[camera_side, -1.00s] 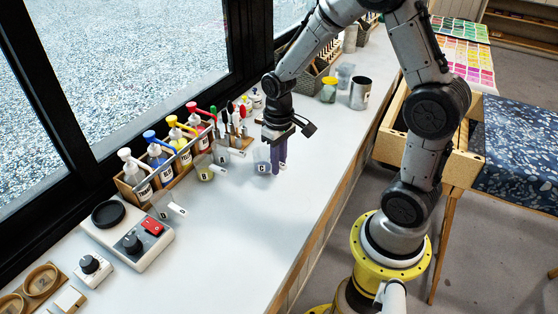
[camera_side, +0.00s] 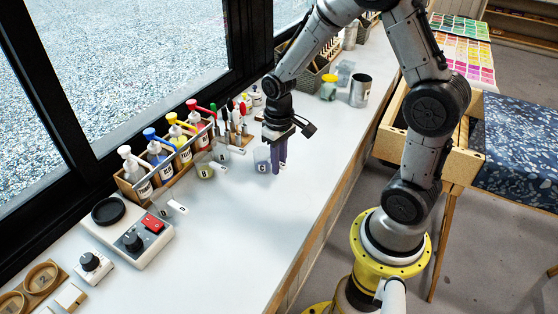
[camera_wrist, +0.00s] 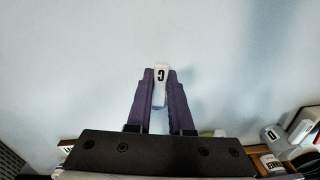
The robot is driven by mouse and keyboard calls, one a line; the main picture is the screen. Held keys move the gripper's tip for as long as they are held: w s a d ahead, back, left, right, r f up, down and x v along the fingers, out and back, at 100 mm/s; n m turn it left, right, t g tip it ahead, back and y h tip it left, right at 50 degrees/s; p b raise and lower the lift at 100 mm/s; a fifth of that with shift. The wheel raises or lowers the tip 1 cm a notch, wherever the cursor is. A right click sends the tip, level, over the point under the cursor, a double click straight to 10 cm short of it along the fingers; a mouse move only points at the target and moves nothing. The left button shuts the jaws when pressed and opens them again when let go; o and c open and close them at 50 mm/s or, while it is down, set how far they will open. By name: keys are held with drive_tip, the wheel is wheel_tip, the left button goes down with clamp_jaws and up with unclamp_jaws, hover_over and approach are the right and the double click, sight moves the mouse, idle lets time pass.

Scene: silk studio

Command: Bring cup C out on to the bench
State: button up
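Cup C (camera_side: 261,158) is a small clear cup with a white label, standing at the middle of the white bench (camera_side: 230,225) in the side view. My gripper (camera_side: 279,170), with two purple fingers, points down right beside the cup, low over the bench. In the wrist view the white tab marked C (camera_wrist: 161,74) lies between the tips of my fingers, with very little gap on either side. Whether the fingers press on it is not clear. The fingers partly hide the cup. Cup contents cannot be made out.
Other small labelled cups (camera_side: 205,171) (camera_side: 165,204) stand left of cup C. Behind them is a wooden rack of pump bottles (camera_side: 160,165). A control box with a red switch (camera_side: 153,223) is at left. A metal can (camera_side: 360,92) stands farther back. The bench front is clear.

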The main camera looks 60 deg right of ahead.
drive_tip(key=o, duration=0.5)
drive_tip(key=shift+r, duration=0.1)
wheel_tip(320, 180, up, 14)
idle(0.4)
